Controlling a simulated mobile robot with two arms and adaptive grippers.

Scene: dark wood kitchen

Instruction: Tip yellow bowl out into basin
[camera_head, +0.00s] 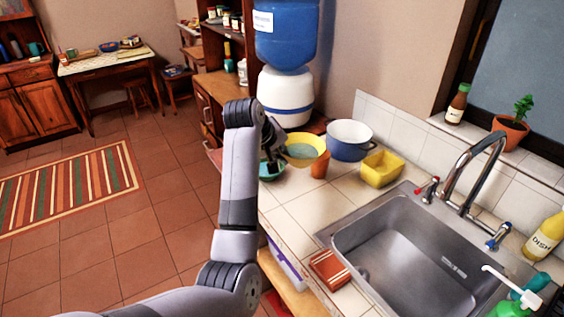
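The round yellow bowl (322,146) is on the tiled counter left of the white and blue pot, with something greyish-green inside it. My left gripper (272,154) is at the bowl's left side, partly hidden by my own wrist. I cannot tell whether its fingers touch the rim or are closed. The steel basin (405,250) is sunk in the counter at the lower right, and the visible part looks empty. My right gripper is not in view.
A teal bowl (268,171) sits below my gripper. An orange cup (319,166), a pot (349,141) and a yellow square tub (382,169) stand near the bowl. A tall faucet (470,172) arches over the basin.

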